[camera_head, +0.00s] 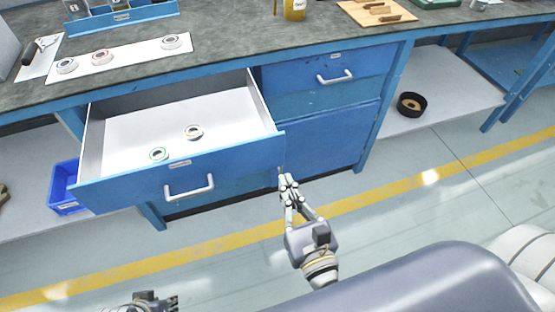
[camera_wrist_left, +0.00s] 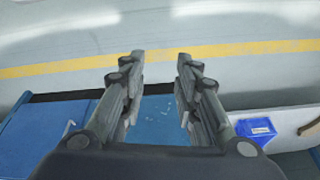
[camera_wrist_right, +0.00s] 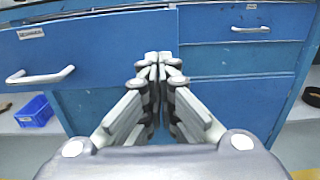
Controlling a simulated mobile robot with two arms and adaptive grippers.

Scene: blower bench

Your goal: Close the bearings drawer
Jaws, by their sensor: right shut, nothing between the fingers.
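The bearings drawer (camera_head: 180,170) is blue with a pale inside and stands pulled out from the bench. Two ring-shaped bearings lie in it, one with a green ring (camera_head: 158,154) and one darker (camera_head: 194,132). Its white bar handle (camera_head: 189,188) shows on the front, and also in the right wrist view (camera_wrist_right: 40,76). My right gripper (camera_head: 288,180) is shut and empty, just right of the drawer front's right end; I cannot tell whether it touches. My left gripper (camera_wrist_left: 160,58) is open and empty in the left wrist view; in the head view only part shows at the bottom edge.
A closed drawer (camera_head: 325,80) and a blue panel (camera_head: 325,142) are right of the open drawer. A blue bin (camera_head: 64,190) sits on the lower shelf at left. A white mat (camera_head: 125,57) with several bearings lies on the bench. The floor in front is clear.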

